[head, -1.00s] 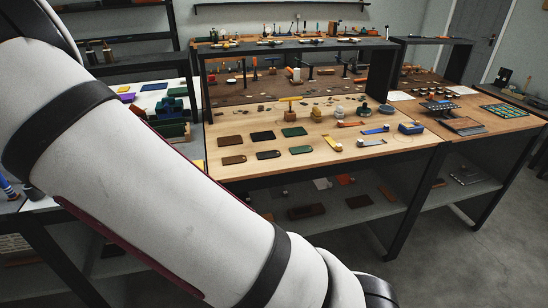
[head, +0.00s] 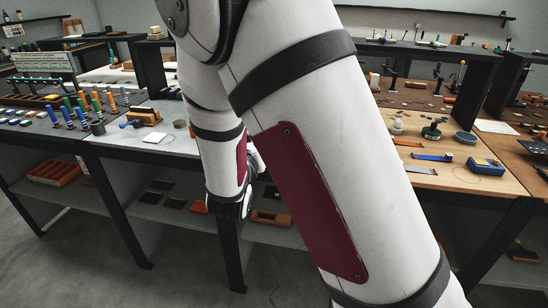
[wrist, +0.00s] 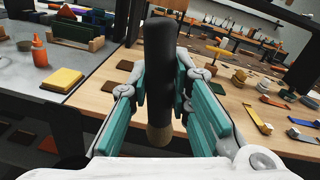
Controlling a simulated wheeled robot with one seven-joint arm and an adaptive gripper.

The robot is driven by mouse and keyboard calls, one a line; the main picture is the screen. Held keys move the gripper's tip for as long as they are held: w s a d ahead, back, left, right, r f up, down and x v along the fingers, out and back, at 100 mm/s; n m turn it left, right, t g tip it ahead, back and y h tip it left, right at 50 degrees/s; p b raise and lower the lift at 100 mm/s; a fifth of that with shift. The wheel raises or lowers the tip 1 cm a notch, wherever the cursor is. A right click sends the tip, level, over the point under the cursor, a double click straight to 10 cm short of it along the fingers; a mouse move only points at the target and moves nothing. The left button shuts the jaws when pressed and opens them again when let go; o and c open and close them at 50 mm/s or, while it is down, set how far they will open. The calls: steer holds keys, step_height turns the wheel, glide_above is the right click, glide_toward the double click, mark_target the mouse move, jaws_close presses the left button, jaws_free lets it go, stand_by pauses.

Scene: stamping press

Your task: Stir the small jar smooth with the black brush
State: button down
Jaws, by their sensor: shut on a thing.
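My gripper (wrist: 162,88) shows in the wrist view, its teal-padded fingers closed on the black brush (wrist: 160,50). The brush is held roughly upright, its thick dark handle up and its tan bristles (wrist: 159,134) down between the fingers. The bristles touch no jar that I can see. In the head view my arm hides the gripper and brush. Small jar-like pieces stand on the wooden bench, one pale (head: 398,126) and one dark green (head: 433,131). I cannot tell which is the small jar.
The wooden bench (wrist: 118,107) holds flat leather pieces and coloured straps. A grey table (wrist: 22,87) to the left carries a yellow block (wrist: 62,79) and an orange bottle (wrist: 39,52). In the head view, a blue box (head: 485,167) sits near the bench's front edge.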

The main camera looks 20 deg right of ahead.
steer(key=w+d+f+m+g+h+b, duration=0.1)
steer(key=d+f+m+g+h+b, duration=0.4)
steer(key=m+b, duration=0.4)
steer(key=shift+f+g+h+b, duration=0.9)
steer(key=shift+f+g+b, duration=0.45)
steer(key=shift+b, duration=1.2)
